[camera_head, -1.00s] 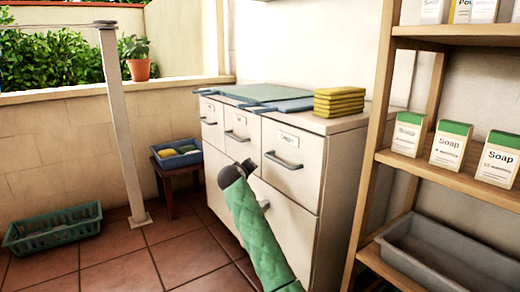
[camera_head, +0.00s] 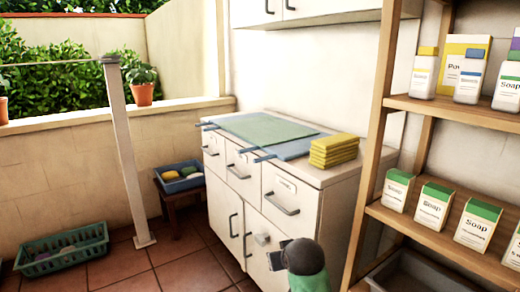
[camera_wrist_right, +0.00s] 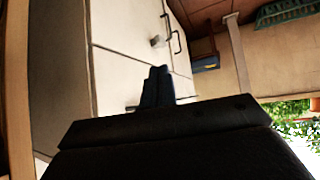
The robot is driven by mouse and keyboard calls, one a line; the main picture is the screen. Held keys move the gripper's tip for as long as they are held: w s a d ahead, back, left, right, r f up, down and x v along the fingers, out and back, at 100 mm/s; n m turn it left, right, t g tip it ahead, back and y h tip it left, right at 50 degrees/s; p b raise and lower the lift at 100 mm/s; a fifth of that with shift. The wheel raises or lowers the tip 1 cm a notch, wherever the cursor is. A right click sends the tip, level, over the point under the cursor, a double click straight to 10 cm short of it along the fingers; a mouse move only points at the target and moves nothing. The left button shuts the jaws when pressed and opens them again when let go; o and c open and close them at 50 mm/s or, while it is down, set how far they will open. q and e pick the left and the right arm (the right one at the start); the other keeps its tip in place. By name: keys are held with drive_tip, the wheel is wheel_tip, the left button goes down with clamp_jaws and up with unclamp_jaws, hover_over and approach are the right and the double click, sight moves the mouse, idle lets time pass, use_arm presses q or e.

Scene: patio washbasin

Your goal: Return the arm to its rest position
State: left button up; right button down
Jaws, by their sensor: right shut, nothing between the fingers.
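My right gripper (camera_head: 276,256) is low in front of the white cabinet (camera_head: 322,212), near its lower doors. In the right wrist view its dark fingers (camera_wrist_right: 157,84) are together with nothing between them, and the cabinet (camera_wrist_right: 128,25) is beyond them. The end of my right arm shows as a green and dark rounded shape at the bottom of the head view; the rest of the arm is out of frame. My left gripper is in neither view.
Yellow cloths (camera_head: 334,151) and a green mat (camera_head: 262,129) lie on the cabinet top. A wooden shelf (camera_head: 440,232) with soap boxes stands close on the right. A green basket (camera_head: 62,252) is on the floor at left.

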use_arm(q)
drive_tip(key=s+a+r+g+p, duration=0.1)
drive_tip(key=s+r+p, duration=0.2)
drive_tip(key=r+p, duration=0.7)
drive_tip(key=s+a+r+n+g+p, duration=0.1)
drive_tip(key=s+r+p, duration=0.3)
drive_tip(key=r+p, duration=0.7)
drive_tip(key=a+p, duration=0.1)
drive_tip(key=p, duration=0.2)
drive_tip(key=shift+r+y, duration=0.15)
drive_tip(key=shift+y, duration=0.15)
use_arm(e)
drive_tip(key=s+d+g, duration=0.2)
drive_tip(key=s, duration=1.1)
drive_tip(key=s+d+g, duration=0.2)
drive_tip(key=s+d, duration=0.1)
drive_tip(key=s, duration=1)
drive_tip(key=s+d+g, duration=0.2)
drive_tip(key=s+g, duration=0.1)
drive_tip(key=s, duration=1)
drive_tip(key=shift+s+d+f+m, duration=0.15)
drive_tip(key=shift+s+d+m, duration=0.1)
drive_tip(key=shift+s+m, duration=0.15)
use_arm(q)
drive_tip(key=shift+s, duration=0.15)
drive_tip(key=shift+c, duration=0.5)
